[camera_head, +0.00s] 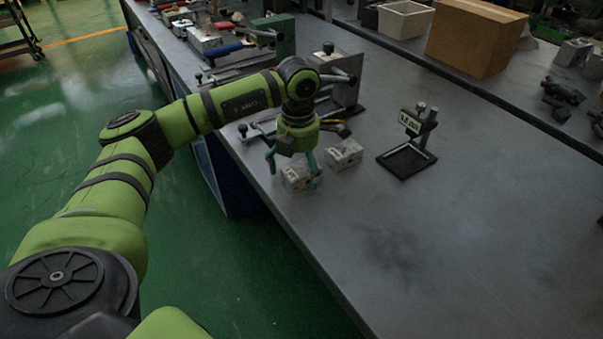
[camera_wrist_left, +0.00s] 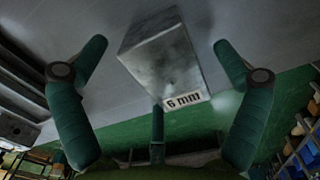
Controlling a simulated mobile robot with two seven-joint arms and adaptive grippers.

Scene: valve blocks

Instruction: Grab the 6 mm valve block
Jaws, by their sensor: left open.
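The 6 mm valve block (camera_wrist_left: 165,62) is a grey metal block with a white "6 mm" label, seen close up in the left wrist view. In the head view a light grey block (camera_head: 296,180) sits near the table's front edge, under my left gripper (camera_head: 294,168). The three teal fingers of my left gripper are spread open around the block, also in the left wrist view (camera_wrist_left: 160,75). I see no grip on it, and the fingers partly hide it in the head view. My right gripper is not in view.
A second similar block (camera_head: 345,154) stands just right and behind. A small black stand with a label (camera_head: 408,160) is farther right. A metal fixture (camera_head: 343,80), tools and a green box (camera_head: 272,35) are behind. The table's right front (camera_head: 440,250) is clear.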

